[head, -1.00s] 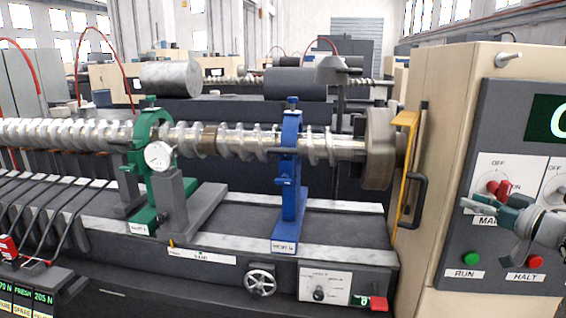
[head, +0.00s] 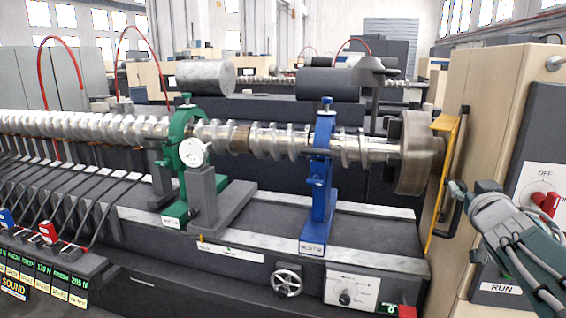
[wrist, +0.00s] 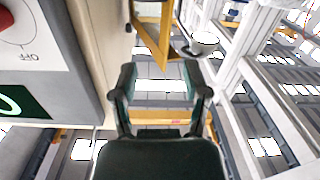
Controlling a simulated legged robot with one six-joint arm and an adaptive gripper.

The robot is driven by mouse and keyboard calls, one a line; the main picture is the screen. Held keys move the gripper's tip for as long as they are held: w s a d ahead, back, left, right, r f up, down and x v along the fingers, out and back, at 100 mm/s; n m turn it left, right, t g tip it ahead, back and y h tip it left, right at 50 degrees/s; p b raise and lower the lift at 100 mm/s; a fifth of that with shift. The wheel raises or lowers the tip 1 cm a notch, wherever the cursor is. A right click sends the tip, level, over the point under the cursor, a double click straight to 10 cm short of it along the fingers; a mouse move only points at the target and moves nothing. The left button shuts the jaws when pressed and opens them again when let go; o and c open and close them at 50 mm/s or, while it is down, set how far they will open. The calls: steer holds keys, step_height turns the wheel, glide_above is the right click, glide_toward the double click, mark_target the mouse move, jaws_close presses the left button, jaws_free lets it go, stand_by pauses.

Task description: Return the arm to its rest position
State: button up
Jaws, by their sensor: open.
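My gripper (head: 470,188) is at the right of the head view, in front of the beige control cabinet (head: 497,130). Its fingers point up and to the left, close in the picture to the yellow frame (head: 434,215) and the black handle (head: 452,212). In the wrist view, the two dark fingers of my gripper (wrist: 158,80) stand apart with nothing between them. My forearm runs down to the lower right edge of the head view and hides part of the control panel.
A red switch (head: 545,203) sits on the panel right of my arm. A lathe-like bed carries a long shaft (head: 270,140) through a green stand (head: 190,150) and a blue stand (head: 321,180). Levers (head: 75,200) stand at lower left.

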steer(key=s+a+f+n+g+y, duration=0.1)
steer(key=s+a+f+g+y, duration=0.3)
steer(key=s+a+f+g, duration=0.7)
steer(key=s+a+f, duration=0.8)
steer(key=s+a, duration=0.2)
steer(key=s, duration=0.1)
steer(key=shift+a+f+n+y, duration=0.25)
steer(key=shift+f+n+y, duration=0.1)
steer(key=shift+n+y, duration=0.05)
steer(key=shift+s, duration=0.1)
